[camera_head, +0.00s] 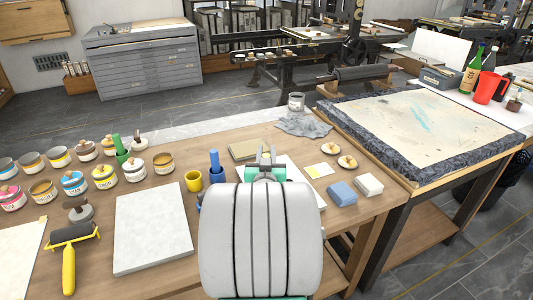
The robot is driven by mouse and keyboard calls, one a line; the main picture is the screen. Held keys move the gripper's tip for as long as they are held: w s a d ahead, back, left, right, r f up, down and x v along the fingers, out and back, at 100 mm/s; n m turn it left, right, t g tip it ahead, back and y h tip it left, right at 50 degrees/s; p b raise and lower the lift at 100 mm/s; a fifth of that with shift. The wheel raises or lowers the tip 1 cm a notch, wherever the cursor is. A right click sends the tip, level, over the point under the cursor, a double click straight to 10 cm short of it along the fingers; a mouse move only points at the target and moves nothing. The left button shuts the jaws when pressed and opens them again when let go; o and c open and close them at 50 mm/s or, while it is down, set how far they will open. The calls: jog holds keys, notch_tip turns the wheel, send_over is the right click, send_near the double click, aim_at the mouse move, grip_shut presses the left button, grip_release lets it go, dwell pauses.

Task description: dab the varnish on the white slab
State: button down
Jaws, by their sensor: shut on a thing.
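A flat whitish slab (153,228) lies on the wooden table, left of my arm. A second white flat sheet or slab (305,183) lies partly hidden behind my arm. My gripper (266,157) is over the table beyond my large pale arm link, at the near edge of an olive-coloured flat block (248,149). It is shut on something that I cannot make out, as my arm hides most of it. I cannot tell which container holds varnish.
Several paint tins (103,176) and a yellow-handled roller (69,255) are at the left. A blue block (342,192), a white block (368,185), a grey cloth (303,125) and a glass jar (296,102) are to the right.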

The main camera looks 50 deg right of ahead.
jog(key=shift+f+b, duration=0.7)
jog(key=shift+b, duration=0.05)
dwell(1.6)
notch_tip(320, 180, up, 7)
jog(key=p, duration=0.4)
jog(key=shift+r, duration=0.2)
dwell(0.3)
